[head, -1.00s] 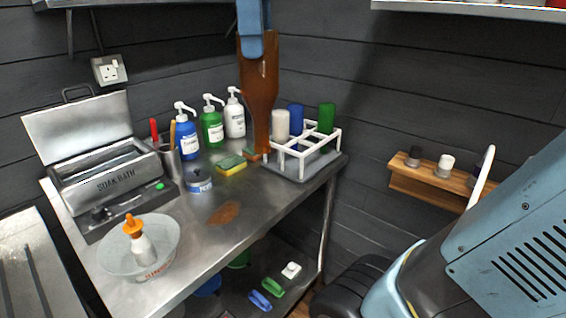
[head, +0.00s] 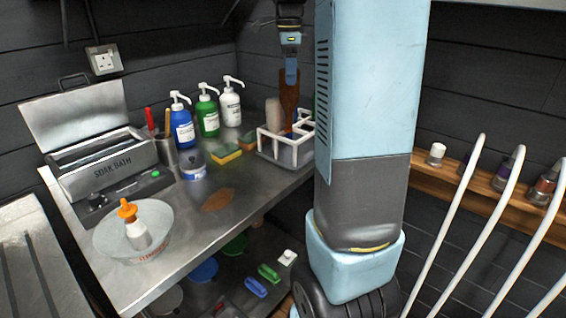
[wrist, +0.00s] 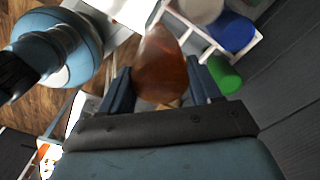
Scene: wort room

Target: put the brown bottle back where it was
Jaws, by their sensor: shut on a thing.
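The brown bottle (head: 288,98) is held wide end up, narrowing downward, at the white rack (head: 262,150) in the back corner of the table. My gripper (head: 291,70) is shut on its upper part. In the wrist view the bottle (wrist: 162,62) sits between the two fingers (wrist: 160,78). The bottle's lower end is among the rack's rails; I cannot tell whether it touches. A pale bottle (head: 272,112) stands in the rack left of it. The wrist view also shows a blue one (wrist: 232,33) and a green one (wrist: 224,74).
Blue (head: 181,128), green (head: 208,119) and white (head: 230,107) pump bottles stand left of the rack. A sponge (head: 226,153) lies before them. A brown spill (head: 218,200) marks the table. My arm hides the rack's right side. A wooden shelf (head: 425,181) is on the right wall.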

